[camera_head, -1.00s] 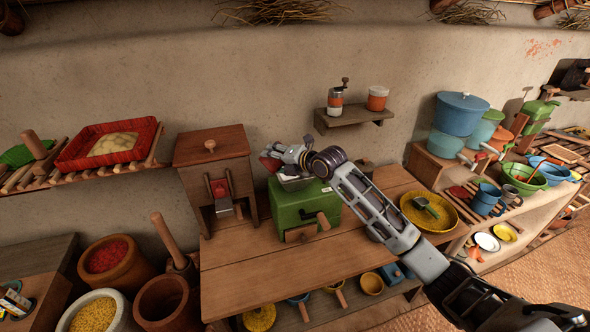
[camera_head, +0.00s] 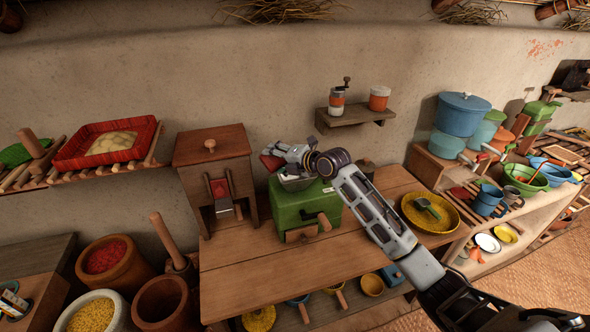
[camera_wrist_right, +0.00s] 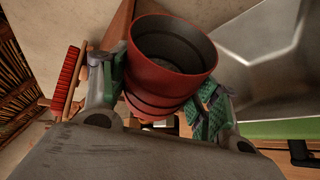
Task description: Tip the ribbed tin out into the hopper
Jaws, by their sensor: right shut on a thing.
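My right gripper (camera_head: 283,154) is shut on the ribbed tin (camera_head: 271,162), above and at the left edge of the hopper. In the right wrist view the tin (camera_wrist_right: 168,80) is dark red with raised bands, held between the green-padded fingers. Its open mouth shows a grey inside, with no contents that I can make out. The metal hopper (camera_head: 297,184) sits on top of the green mill (camera_head: 292,209); my arm partly covers it. In the right wrist view the hopper's sloping grey wall (camera_wrist_right: 262,55) is to the right of the tin, apart from it. My left gripper is not in view.
A wooden box mill (camera_head: 213,158) stands just left of the green mill. A yellow dish (camera_head: 452,220) with a green scoop lies to the right on the wooden bench (camera_head: 250,272). A small wall shelf (camera_head: 355,118) with two jars is behind. The bench front is clear.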

